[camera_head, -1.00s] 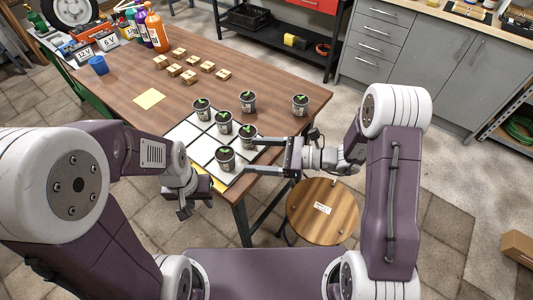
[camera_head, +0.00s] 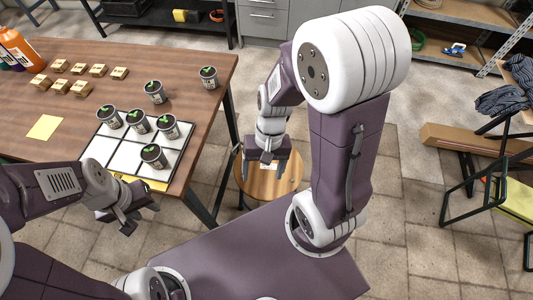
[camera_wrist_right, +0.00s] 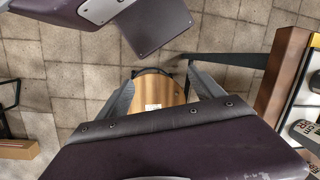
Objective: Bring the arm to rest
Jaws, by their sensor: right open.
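My right gripper (camera_head: 263,178) hangs pointing down over the round wooden stool (camera_head: 247,190), clear of the table's right edge. In the right wrist view its two fingers (camera_wrist_right: 163,88) stand apart with nothing between them, and the stool seat (camera_wrist_right: 160,95) shows beyond them. My left gripper (camera_head: 127,218) is low at the table's front edge, beside the grid board. Its finger gap is not clear in the head view, and no object shows in it.
The wooden table (camera_head: 80,105) holds a white grid board (camera_head: 105,150) with several potted seedlings, a yellow note (camera_head: 45,127) and small wooden blocks (camera_head: 80,88). A cardboard box (camera_head: 460,138) and a metal frame (camera_head: 470,185) stand at right. Floor between is clear.

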